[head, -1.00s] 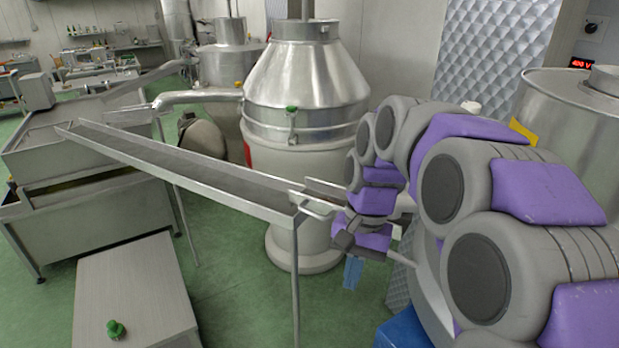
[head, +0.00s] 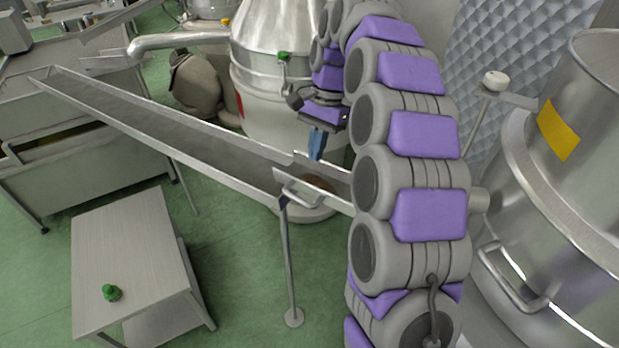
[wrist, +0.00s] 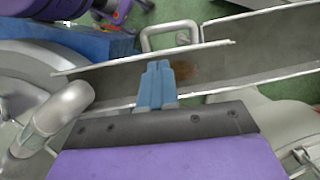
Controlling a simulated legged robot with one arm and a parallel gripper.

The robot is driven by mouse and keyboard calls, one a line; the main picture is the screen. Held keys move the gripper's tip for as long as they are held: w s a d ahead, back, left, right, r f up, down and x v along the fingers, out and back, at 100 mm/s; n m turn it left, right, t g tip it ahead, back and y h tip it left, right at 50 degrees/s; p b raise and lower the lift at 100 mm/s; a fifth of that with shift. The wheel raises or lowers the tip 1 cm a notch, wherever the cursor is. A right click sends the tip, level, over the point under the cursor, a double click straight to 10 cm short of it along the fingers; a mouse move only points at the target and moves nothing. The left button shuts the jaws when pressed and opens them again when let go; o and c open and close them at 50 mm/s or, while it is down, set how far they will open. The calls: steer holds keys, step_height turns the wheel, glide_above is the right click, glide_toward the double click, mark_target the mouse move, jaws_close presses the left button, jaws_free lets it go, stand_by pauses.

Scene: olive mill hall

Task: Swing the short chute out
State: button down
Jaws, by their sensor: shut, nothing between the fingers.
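The short chute (head: 335,178) is a grey metal trough continuing from the lower right end of the long chute (head: 165,128). My arm hides its right end. A bar handle (head: 300,192) sits on its near wall. In the wrist view, the short chute (wrist: 110,76) runs across the picture with its handle (wrist: 168,35) on the far side. My gripper (head: 317,145) has blue fingers, closed together and empty, above the far side of the short chute. In the wrist view the fingers (wrist: 157,82) point toward the handle, apart from it in the picture.
A support post (head: 290,260) stands under the chute joint. A low grey table (head: 135,250) with a green knob (head: 111,292) stands at left. A large steel vessel (head: 560,190) with a handle stands close at right. A rounded metal tank (head: 270,90) stands behind the chute. Green floor is clear at the front.

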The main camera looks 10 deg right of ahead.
mark_target(311, 186)
steer(key=x, duration=1)
steer(key=shift+d, duration=0.3)
steer(key=shift+a, duration=0.1)
steer(key=shift+s+a+n, duration=0.25)
steer(key=shift+s+n, duration=0.05)
steer(key=shift+s, duration=0.15)
steer(key=shift+s+a, duration=0.1)
steer(key=shift+s, duration=0.05)
steer(key=shift+s, duration=0.1)
